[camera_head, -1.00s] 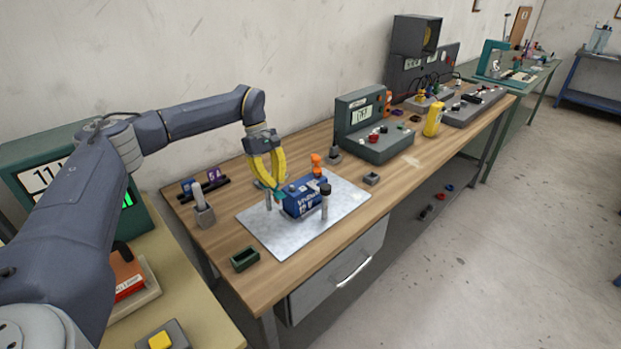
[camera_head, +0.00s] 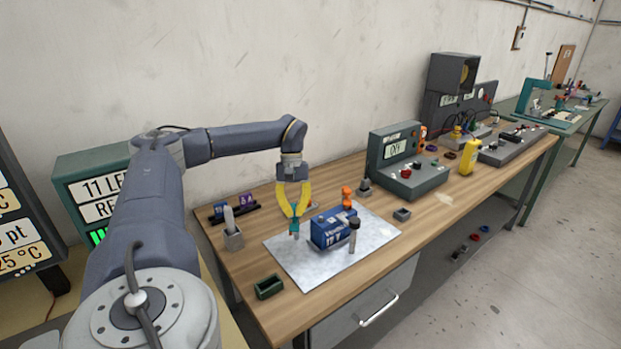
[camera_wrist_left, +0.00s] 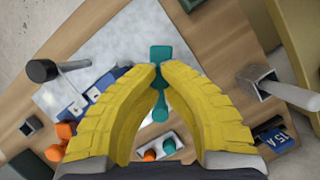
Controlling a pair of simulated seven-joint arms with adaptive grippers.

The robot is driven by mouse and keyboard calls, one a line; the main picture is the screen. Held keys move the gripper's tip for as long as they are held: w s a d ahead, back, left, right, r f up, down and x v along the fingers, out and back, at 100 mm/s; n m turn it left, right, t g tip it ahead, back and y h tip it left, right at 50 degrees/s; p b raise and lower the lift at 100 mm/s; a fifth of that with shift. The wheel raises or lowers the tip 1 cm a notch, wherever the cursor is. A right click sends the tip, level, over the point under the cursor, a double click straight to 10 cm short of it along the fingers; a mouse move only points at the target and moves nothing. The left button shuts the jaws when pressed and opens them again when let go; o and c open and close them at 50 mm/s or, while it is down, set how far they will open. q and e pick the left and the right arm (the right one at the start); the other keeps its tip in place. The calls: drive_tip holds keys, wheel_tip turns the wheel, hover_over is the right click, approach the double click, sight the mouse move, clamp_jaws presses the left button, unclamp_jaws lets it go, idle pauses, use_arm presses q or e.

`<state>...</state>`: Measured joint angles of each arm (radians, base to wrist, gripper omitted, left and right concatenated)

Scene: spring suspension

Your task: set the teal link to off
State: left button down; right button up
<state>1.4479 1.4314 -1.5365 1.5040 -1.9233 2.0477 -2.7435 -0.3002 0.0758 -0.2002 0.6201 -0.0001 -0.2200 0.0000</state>
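The teal link (camera_head: 294,228) is a small bar with wider ends. My left gripper (camera_head: 294,217) has its yellow fingertips closed on it, above the pale metal plate (camera_head: 300,264) and left of the blue block (camera_head: 326,234). In the left wrist view the teal link (camera_wrist_left: 161,53) passes between the fingertips (camera_wrist_left: 159,67). Beyond it there is the pale plate. A small pale block (camera_wrist_left: 160,147) with an orange mark and a teal mark shows between the fingers, near the wrist. My right gripper is in neither view.
A black-topped post (camera_head: 354,236) stands in front of the blue block. An orange-topped piece (camera_head: 347,198) is behind it. A grey holder (camera_head: 233,238) and a dark green tray (camera_head: 268,287) are at the left of the bench. A green meter box (camera_head: 410,165) stands farther right.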

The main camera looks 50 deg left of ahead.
use_arm(q)
drive_tip(key=shift+s+d+f, duration=0.15)
drive_tip(key=shift+s, duration=0.05)
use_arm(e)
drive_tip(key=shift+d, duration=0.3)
use_arm(q)
drive_tip(key=c, duration=1.2)
unclamp_jaws()
drive_tip(key=shift+o, duration=0.2)
drive_tip(key=shift+w, duration=0.1)
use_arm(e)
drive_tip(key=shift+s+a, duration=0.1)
use_arm(q)
drive_tip(key=shift+a+r, duration=0.2)
drive_tip(key=shift+r, duration=0.2)
drive_tip(key=v, duration=0.7)
drive_tip(key=shift+w+d+f, duration=0.1)
